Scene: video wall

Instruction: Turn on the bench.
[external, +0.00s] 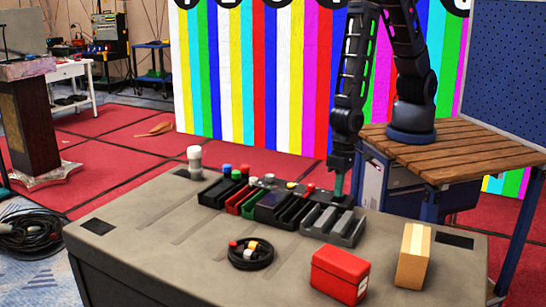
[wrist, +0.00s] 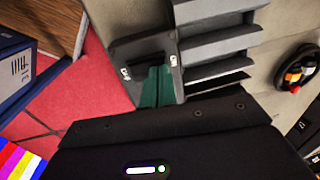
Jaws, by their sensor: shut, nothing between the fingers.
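The bench (external: 180,235) is a wide grey-topped table in the external view. A row of dark modules and trays stands along its far side. In the wrist view, a dark grey switch panel (wrist: 140,50) with a white label at each side lies at the end of the grey slotted tray (wrist: 215,50). One label seems to read OFF and the other ON. My gripper (wrist: 158,85), with green fingertips, is shut and empty at the panel between the labels. In the external view my gripper (external: 338,186) points down behind the grey slotted tray (external: 333,224).
A white cylinder (external: 195,162) stands at the far left. A wooden table (external: 470,153) is behind at right.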

